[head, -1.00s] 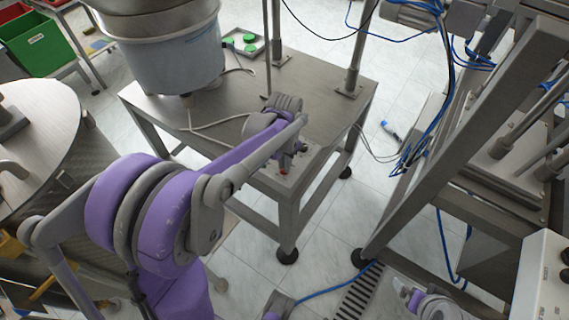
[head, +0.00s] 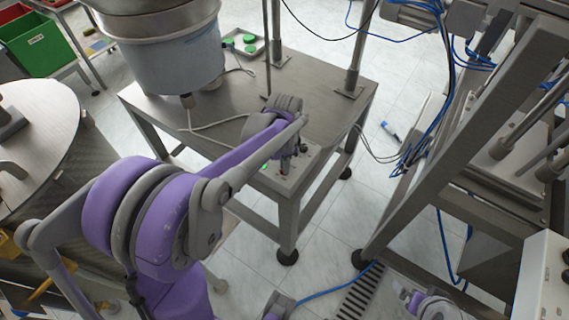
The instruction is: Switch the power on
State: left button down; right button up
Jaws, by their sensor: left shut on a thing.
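A small grey control box (head: 309,160) sits at the front corner of the steel table. A green light (head: 264,167) shows on its left part. My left gripper (head: 286,165) points down at the box's top and is shut on a switch there. The fingers and wrist hide most of the switch, so its position cannot be read. My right gripper (head: 411,299) is at the bottom right, low over the floor and far from the box. Its fingers are too small to read.
The steel table (head: 317,95) carries a large bowl feeder (head: 165,55) and a tray with green caps (head: 243,42). Metal posts rise from the table. A steel frame (head: 470,130) with blue cables stands at the right. A round table (head: 40,130) stands at the left.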

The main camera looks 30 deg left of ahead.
pick_arm(q)
jog(key=c, duration=0.9)
grip_release()
jog(key=shift+r, duration=0.1)
notch_tip(320, 180, up, 11)
jog(key=shift+f+p, duration=0.15)
jog(key=shift+p, duration=0.45)
jog(key=s+d+n+t+p, duration=0.1)
jog(key=s+d+n, duration=0.1)
jog(key=s, duration=0.3)
jog(key=s+d+n+t+p, duration=0.2)
jog(key=s+d, duration=0.1)
jog(key=s, duration=0.2)
jog(key=s+d+f+n+t+p, duration=0.1)
jog(key=s+d+n+t, duration=0.1)
jog(key=s, duration=0.3)
jog(key=shift+s+d+n+p, duration=0.3)
jog(key=shift+s+n, duration=0.1)
jog(key=shift+n, duration=0.1)
